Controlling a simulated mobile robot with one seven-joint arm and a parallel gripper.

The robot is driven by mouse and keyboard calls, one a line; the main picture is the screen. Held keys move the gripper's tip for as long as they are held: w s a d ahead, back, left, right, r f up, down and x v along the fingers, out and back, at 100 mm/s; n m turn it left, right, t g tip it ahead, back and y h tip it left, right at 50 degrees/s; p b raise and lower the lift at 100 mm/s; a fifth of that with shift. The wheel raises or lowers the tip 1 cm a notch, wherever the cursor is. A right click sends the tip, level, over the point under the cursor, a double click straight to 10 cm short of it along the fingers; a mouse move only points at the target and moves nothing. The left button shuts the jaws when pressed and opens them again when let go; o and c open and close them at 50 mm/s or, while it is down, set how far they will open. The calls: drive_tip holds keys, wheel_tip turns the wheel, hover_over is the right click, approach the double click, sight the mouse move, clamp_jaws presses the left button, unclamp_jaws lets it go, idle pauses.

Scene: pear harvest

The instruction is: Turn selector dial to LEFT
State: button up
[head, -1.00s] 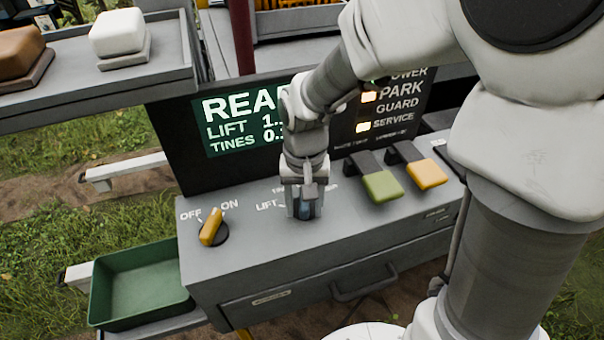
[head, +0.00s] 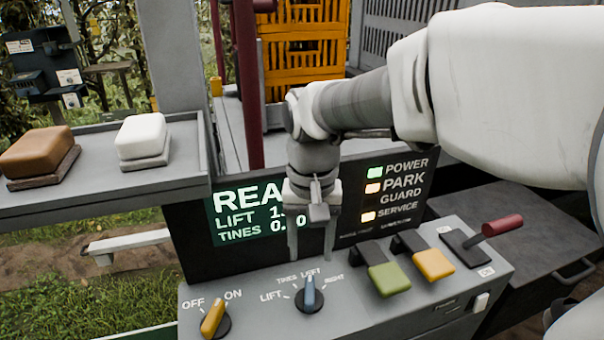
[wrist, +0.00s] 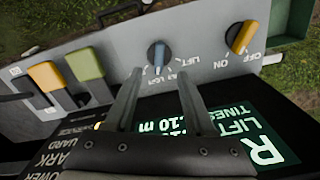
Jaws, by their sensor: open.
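The selector dial (head: 309,294) is a blue knob on a dark round base on the grey console. Labels LIFT, TINES, LEFT and RIGHT fan around it. Its blue handle points up the panel, at about the LEFT label. My gripper (head: 311,250) is above and behind the dial in the head view, fingers apart, with nothing between them. In the wrist view the dial (wrist: 159,56) shows just past the open fingertips of my gripper (wrist: 160,80), apart from them.
A yellow OFF/ON knob (head: 213,318) is left of the dial. A green lever (head: 389,279), a yellow lever (head: 433,264) and a red-handled lever (head: 502,225) are to the right. A display screen (head: 235,212) stands behind. A shelf (head: 190,160) with brown and white blocks is at left.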

drive_tip(key=shift+r, duration=1.7)
drive_tip(key=shift+d, duration=0.1)
